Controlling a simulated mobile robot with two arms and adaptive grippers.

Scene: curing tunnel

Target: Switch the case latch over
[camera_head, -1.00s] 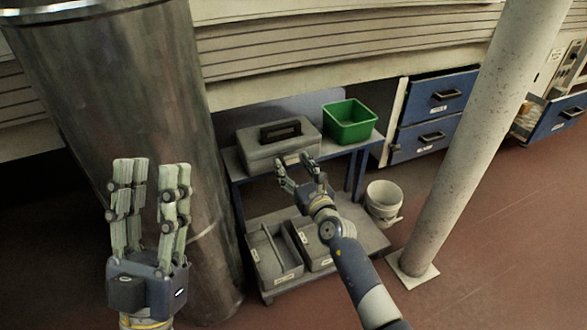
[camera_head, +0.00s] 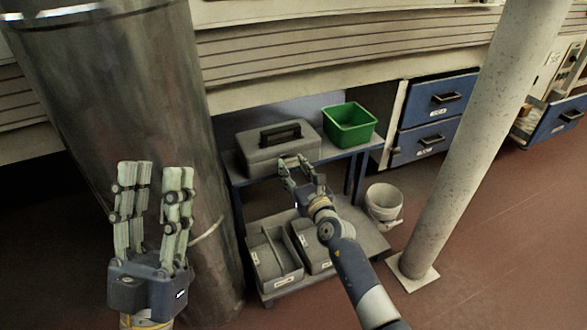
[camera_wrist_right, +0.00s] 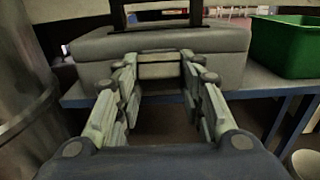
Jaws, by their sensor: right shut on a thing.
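The grey case (camera_head: 256,160) with a dark handle stands on the upper shelf of a blue-framed cart. In the right wrist view its front face (camera_wrist_right: 225,66) fills the upper middle, with the latch (camera_wrist_right: 160,70) at its centre. My right gripper (camera_head: 294,161) is at the front of the case. In the wrist view its fingers (camera_wrist_right: 158,82) lie on both sides of the latch and are shut on it. The fingertips partly hide the latch's sides. My left gripper (camera_head: 153,168) is open and empty, fingers pointing up, in front of the metal column.
A green bin (camera_head: 350,140) stands on the shelf right of the case. Grey trays (camera_head: 276,272) sit on the lower shelf. A white bucket (camera_head: 384,200) and a pale pole (camera_head: 465,150) are to the right. A wide metal column (camera_head: 130,100) stands left.

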